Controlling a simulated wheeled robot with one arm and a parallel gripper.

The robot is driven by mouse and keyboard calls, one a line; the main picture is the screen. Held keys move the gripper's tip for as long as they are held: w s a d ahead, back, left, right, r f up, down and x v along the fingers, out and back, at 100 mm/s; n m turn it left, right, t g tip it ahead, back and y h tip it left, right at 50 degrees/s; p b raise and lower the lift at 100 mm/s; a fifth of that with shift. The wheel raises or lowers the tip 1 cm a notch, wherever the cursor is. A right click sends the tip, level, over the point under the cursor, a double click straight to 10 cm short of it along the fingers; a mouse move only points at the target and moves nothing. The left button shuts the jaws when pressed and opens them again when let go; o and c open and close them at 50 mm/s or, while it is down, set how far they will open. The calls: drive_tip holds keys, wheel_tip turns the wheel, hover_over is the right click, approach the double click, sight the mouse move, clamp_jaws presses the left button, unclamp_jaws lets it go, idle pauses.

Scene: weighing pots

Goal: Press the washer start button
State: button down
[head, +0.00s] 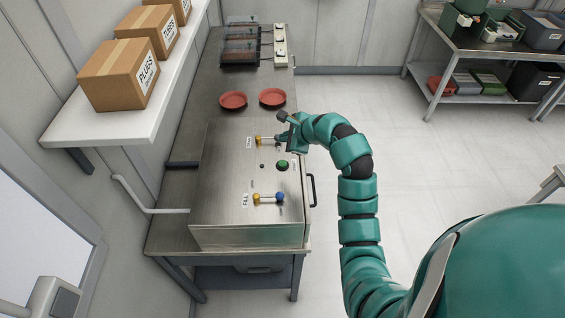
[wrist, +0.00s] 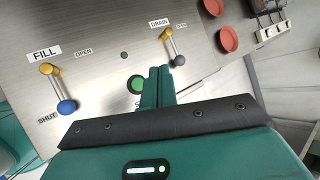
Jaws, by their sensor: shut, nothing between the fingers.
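The washer (head: 225,190) is a brushed steel box on the bench. Its green round start button (head: 282,165) sits in a dark ring on the top; it also shows in the wrist view (wrist: 136,84), just left of my fingers. The label below it is mostly hidden. My gripper (head: 282,141) is shut and empty, over the washer top near the drain lever (head: 263,140). In the wrist view my shut fingers (wrist: 160,72) lie between the button and the drain lever's dark knob (wrist: 179,60). I cannot tell their height above the panel.
The fill lever (wrist: 55,88), with a blue knob, points towards SHUT. A small dark round spot (wrist: 124,54) is on the panel. Two red dishes (head: 233,100) stand on the bench beyond the washer. A shelf with boxes (head: 120,75) is at left; open floor lies right.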

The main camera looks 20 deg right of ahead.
drive_tip(key=b, duration=0.6)
hover_over(285, 165)
wheel_tip(285, 165, down, 7)
drive_tip(key=shift+r, duration=0.1)
drive_tip(key=shift+f, duration=0.95)
drive_tip(key=shift+f+p, duration=0.1)
drive_tip(key=shift+p, duration=0.25)
idle(0.7)
drive_tip(key=shift+f, duration=0.35)
drive_tip(key=shift+f, duration=0.45)
idle(0.9)
drive_tip(key=shift+r+p, duration=0.1)
drive_tip(key=shift+p, duration=0.25)
drive_tip(key=shift+r+p, duration=0.7)
drive_tip(key=shift+r, duration=0.1)
